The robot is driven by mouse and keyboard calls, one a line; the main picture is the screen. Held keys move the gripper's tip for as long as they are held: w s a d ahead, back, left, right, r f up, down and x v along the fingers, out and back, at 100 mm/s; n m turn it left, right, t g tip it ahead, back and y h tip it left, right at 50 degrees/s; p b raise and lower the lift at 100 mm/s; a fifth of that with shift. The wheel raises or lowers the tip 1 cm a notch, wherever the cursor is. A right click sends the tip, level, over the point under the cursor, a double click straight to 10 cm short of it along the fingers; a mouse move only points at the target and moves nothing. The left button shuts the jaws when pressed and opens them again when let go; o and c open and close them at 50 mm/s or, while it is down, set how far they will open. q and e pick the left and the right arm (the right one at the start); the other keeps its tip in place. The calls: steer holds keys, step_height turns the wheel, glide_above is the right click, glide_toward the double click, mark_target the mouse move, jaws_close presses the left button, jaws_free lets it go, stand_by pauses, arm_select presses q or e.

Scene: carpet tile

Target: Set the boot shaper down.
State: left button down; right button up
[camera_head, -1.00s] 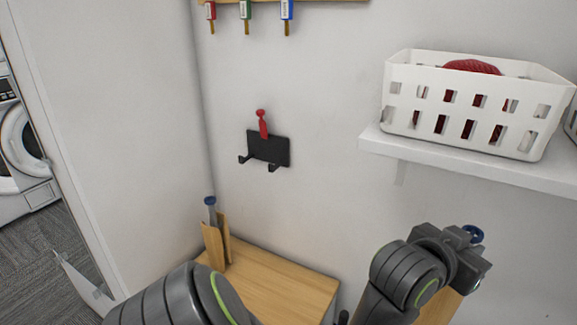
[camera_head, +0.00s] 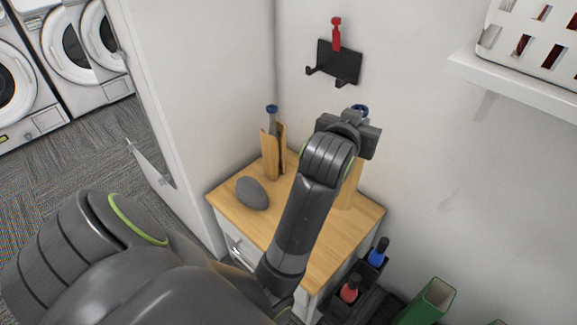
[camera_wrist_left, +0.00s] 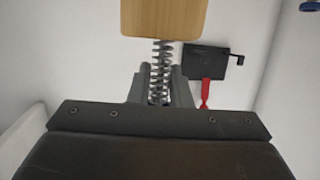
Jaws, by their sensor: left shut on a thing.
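My left gripper (camera_head: 358,122) is shut on the spring of a boot shaper, which has a blue knob (camera_head: 361,109) above the jaws and a wooden part (camera_head: 351,187) below them. The wooden part stands upright over the right side of a wood-topped cabinet (camera_head: 325,250), partly behind my forearm. I cannot tell whether its lower end touches the top. In the left wrist view, which is upside down, the spring (camera_wrist_left: 162,75) runs between the fingers to the wooden block (camera_wrist_left: 165,18). My right gripper is not in view.
A second boot shaper (camera_head: 271,150) stands at the cabinet's back left. A grey egg-shaped object (camera_head: 252,193) lies before it. A black wall hook rack (camera_head: 339,63) with a red item (camera_head: 336,33) hangs above. Red (camera_head: 350,289) and blue (camera_head: 378,250) bottles sit low at right.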

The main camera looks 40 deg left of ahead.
arm_select(q)
steer(key=w+a+f+n+g+y+p, duration=0.1)
steer(key=w+a+f+n+g+y, duration=0.25)
steer(key=a, duration=0.35)
steer(key=w+a+f+n+g+y+p, duration=0.1)
steer(key=w+a+f+n+g+y, duration=0.15)
steer(key=a+n+y, duration=0.4)
step_height(320, 180, down, 10)
steer(key=a+m+h+b, duration=0.1)
steer(key=m, duration=0.1)
steer(key=shift+w+a+t, duration=0.2)
steer(key=shift+a+t, duration=0.15)
steer(key=shift+t, duration=0.05)
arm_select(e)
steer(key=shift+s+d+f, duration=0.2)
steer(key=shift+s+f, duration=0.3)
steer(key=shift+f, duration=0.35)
arm_select(q)
steer(key=shift+f, duration=0.1)
steer(key=c, duration=1.5)
jaws_free()
steer(key=shift+o, duration=0.8)
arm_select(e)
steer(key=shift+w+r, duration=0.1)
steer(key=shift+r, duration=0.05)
